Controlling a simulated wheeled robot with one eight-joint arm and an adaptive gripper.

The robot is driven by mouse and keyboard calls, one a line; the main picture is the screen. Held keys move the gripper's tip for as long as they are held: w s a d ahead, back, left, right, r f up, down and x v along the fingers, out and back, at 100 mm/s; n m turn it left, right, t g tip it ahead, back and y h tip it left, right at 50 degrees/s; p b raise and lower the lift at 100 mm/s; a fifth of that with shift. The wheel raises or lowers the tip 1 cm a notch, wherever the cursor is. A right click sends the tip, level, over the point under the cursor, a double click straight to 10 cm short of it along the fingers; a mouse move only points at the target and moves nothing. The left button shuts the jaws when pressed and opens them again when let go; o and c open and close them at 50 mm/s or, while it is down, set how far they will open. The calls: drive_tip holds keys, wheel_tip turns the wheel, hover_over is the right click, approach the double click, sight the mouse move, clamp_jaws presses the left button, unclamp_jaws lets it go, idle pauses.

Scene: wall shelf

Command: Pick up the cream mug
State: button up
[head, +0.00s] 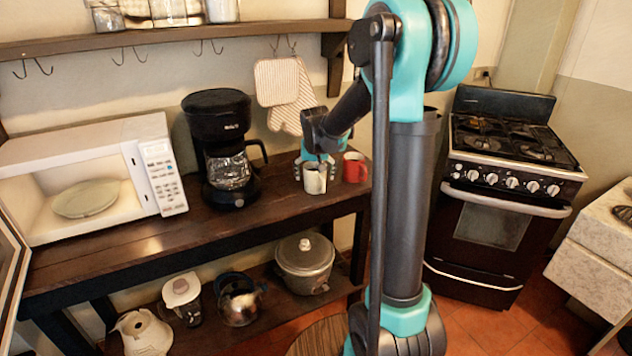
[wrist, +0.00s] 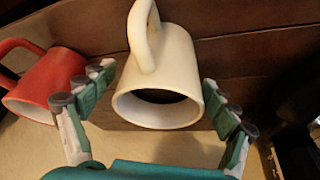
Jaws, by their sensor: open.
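The cream mug (head: 314,178) stands upright on the dark wooden shelf, near its right end. In the wrist view the cream mug (wrist: 170,75) lies between the spread fingers, with its dark opening facing the camera and its handle at the upper left. My gripper (head: 318,170) is open around the mug in the head view. In the wrist view my gripper (wrist: 160,105) has one finger on each side of the mug, with a visible gap at the right finger. Whether the left finger touches the mug is unclear.
A red mug (head: 354,167) stands just right of the cream mug; it also shows at the left in the wrist view (wrist: 45,85), close to my left finger. A black coffee maker (head: 222,150) stands to the left, beside a white microwave (head: 95,180). Oven mitts (head: 278,82) hang behind.

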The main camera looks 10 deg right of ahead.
drive_tip(key=shift+w+f, duration=0.15)
drive_tip(key=shift+f, duration=0.2)
drive_tip(key=c, duration=1.7)
drive_tip(key=shift+c, duration=0.2)
drive_tip(key=shift+r, duration=0.2)
